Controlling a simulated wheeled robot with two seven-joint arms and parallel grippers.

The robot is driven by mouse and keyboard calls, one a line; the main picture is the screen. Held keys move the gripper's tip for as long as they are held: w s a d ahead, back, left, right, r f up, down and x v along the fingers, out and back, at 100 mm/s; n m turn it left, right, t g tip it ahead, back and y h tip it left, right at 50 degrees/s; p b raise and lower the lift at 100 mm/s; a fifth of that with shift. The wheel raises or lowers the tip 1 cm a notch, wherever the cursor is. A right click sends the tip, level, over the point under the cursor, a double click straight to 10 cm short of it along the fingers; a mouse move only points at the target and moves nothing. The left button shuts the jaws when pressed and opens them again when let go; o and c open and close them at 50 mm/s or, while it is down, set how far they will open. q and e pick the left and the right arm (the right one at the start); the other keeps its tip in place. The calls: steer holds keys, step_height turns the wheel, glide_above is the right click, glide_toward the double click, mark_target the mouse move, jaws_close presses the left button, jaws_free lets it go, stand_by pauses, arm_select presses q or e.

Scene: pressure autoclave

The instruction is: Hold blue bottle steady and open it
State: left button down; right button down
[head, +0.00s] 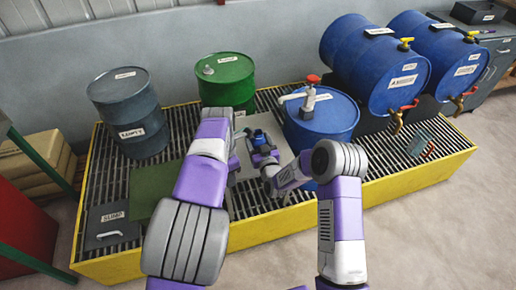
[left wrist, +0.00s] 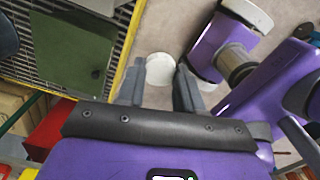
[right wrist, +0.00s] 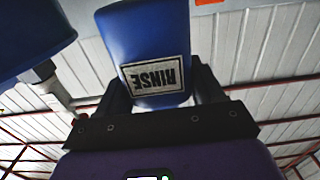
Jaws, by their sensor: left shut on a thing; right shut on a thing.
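The blue bottle (head: 260,138) shows small near the middle of the head view. In the right wrist view the bottle (right wrist: 150,40) fills the space between the fingers, and its RINSE label reads upside down. My right gripper (right wrist: 160,97) is shut on its sides. My left gripper (left wrist: 158,88) is shut on a white round piece that looks like a cap (left wrist: 160,69). No blue shows beside this piece in the left wrist view. My left fingertips are hard to make out in the head view, and I cannot tell the cap there.
Below is a yellow-edged grated platform (head: 400,188) with a green drum (head: 226,82), a dark EMPTY drum (head: 128,110) and an upright blue drum with a pump (head: 322,120). Two blue drums lie at right, one being the ANBIOS-like labelled drum (head: 375,65). Open floor lies in front.

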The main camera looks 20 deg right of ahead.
arm_select(q)
steer(key=shift+f+b, duration=0.65)
arm_select(e)
step_height(320, 180, down, 4)
steer(key=shift+r, duration=0.2)
arm_select(q)
steer(key=shift+f, duration=0.1)
arm_select(e)
steer(key=shift+c, duration=0.7)
jaws_free()
steer(key=shift+f, duration=0.1)
